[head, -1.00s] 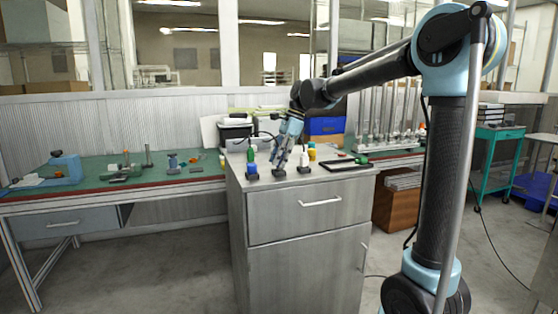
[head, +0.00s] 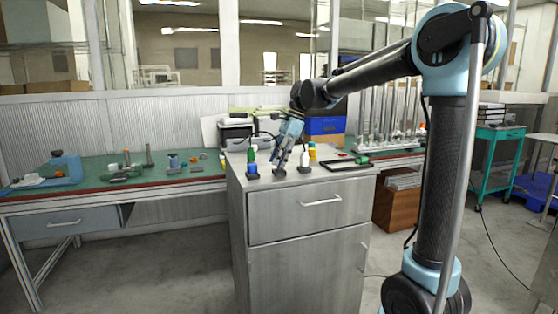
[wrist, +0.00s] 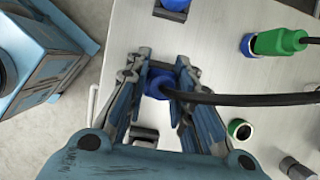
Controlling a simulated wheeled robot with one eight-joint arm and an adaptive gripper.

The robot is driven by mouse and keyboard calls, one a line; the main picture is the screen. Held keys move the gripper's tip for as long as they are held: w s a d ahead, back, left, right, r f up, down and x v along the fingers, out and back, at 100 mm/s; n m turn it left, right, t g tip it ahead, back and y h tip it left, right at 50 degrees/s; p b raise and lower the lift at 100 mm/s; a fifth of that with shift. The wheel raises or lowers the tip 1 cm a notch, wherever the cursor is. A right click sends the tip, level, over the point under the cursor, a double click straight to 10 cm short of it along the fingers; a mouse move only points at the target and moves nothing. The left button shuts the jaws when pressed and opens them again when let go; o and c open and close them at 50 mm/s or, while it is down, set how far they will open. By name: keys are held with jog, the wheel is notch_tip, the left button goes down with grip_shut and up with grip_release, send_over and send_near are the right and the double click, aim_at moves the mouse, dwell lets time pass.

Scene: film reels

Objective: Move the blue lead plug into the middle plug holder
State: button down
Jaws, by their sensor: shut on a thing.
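The blue lead plug (wrist: 159,84) is between the fingers of my gripper (wrist: 158,92) in the wrist view, and its black cable (wrist: 250,99) runs off to the right. My gripper is shut on it. In the head view my gripper (head: 279,162) is tilted, low over the front of the grey cabinet top, just above the middle plug holder (head: 279,172). The left holder (head: 252,176) has a blue piece in it. I cannot tell whether the plug touches the middle holder.
A green plug (wrist: 280,41) with a cable sits behind the holders, by a blue-ringed socket (wrist: 248,45). A green-lined socket (wrist: 240,130) is nearby. A yellow bottle (head: 312,153) and a black tray (head: 346,164) are to the right on the cabinet (head: 308,235).

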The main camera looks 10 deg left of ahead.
jog(key=shift+f, duration=0.5)
jog(key=c, duration=1.7)
grip_release()
jog(key=shift+o, duration=0.2)
jog(key=v, duration=1.1)
